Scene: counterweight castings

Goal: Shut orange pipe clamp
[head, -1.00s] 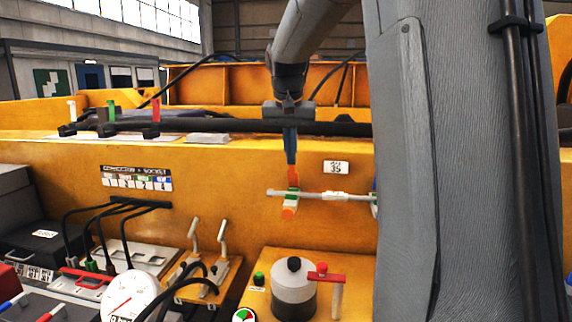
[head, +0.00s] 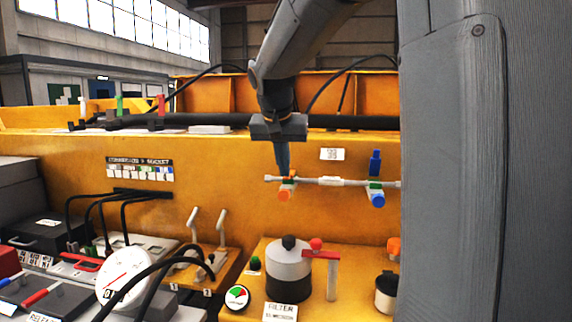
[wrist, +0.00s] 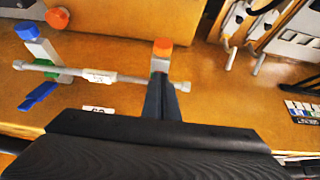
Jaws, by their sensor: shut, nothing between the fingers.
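The orange pipe clamp (head: 285,196) sits at the left end of a horizontal grey pipe (head: 310,181). Its round orange knob hangs below the pipe, and also shows in the wrist view (wrist: 162,47). Its orange lever is mostly hidden behind my fingers, so I cannot tell its angle. My gripper (head: 283,172) points down at this clamp from above, fingers shut and empty, tips at or very close to it. A blue pipe clamp (head: 377,199) sits farther right, its blue lever (head: 375,160) standing up above the pipe.
The yellow wall (head: 230,165) lies close behind the pipe. Space left of the pipe end is clear.

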